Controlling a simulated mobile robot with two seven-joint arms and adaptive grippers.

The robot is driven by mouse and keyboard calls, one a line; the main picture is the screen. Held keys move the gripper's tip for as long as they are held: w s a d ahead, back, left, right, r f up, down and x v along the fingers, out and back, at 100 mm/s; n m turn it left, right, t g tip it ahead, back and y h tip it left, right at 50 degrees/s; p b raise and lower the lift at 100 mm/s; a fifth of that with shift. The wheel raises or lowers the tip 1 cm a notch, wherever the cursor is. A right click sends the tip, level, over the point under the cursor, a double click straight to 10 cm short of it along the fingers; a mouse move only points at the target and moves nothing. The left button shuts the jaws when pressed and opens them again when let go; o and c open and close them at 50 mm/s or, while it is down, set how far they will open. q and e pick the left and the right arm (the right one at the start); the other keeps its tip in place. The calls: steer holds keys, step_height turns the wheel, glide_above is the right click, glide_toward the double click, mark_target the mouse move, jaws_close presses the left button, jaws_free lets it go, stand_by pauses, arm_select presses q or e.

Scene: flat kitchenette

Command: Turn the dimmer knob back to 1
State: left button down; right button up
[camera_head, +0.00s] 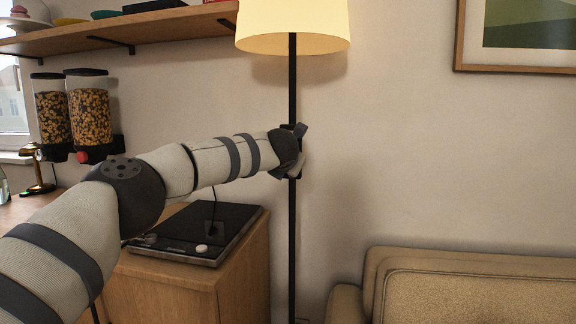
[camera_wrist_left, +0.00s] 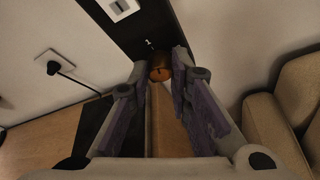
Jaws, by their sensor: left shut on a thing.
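The dimmer knob (camera_wrist_left: 160,73) is a small round orange-brown knob on a black plate (camera_wrist_left: 137,30) in the left wrist view. A small white mark, which looks like a 1, is just above it. My left gripper (camera_wrist_left: 161,66) has its two purple-padded fingers on either side of the knob and is shut on it. In the head view my left gripper (camera_head: 298,150) is at the black pole of the floor lamp (camera_head: 292,85), and it hides the knob. The lampshade (camera_head: 292,22) glows warm. My right gripper is in neither view.
A beige sofa (camera_head: 470,285) is at the lower right. A wooden shelf (camera_head: 150,30) and cereal dispensers (camera_head: 88,108) are at the left.

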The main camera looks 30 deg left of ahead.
arm_select(q)
steer(key=shift+a+n+h, duration=0.15)
steer(key=shift+n+h, duration=0.45)
steer(key=shift+n, duration=0.2)
steer(key=c, duration=1.5)
jaws_free()
steer(key=shift+o, duration=0.2)
steer(key=v, duration=1.2)
steer(key=shift+s+a, duration=0.1)
